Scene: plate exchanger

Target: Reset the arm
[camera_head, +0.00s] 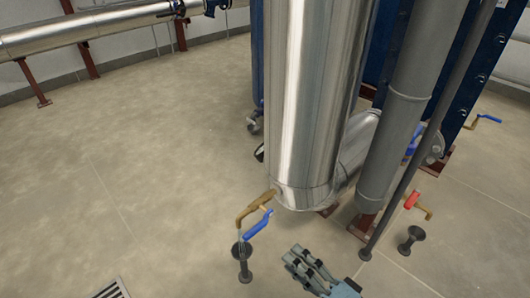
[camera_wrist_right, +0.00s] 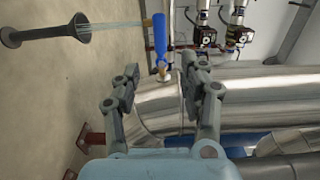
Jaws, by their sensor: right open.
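My right gripper (camera_head: 308,270) is at the bottom of the head view, in front of the large silver pipe and right of a brass tap with a blue lever (camera_head: 258,223). In the right wrist view the gripper (camera_wrist_right: 163,80) has its two fingers spread apart, with nothing between them. The blue lever (camera_wrist_right: 160,32) shows beyond the fingertips, apart from them.
The silver pipe (camera_head: 313,100) stands close behind my gripper. A dark drain funnel (camera_head: 243,251) is below the brass tap, with a thin pale stream between them. A red-lever tap (camera_head: 413,201) and another funnel (camera_head: 411,235) stand right.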

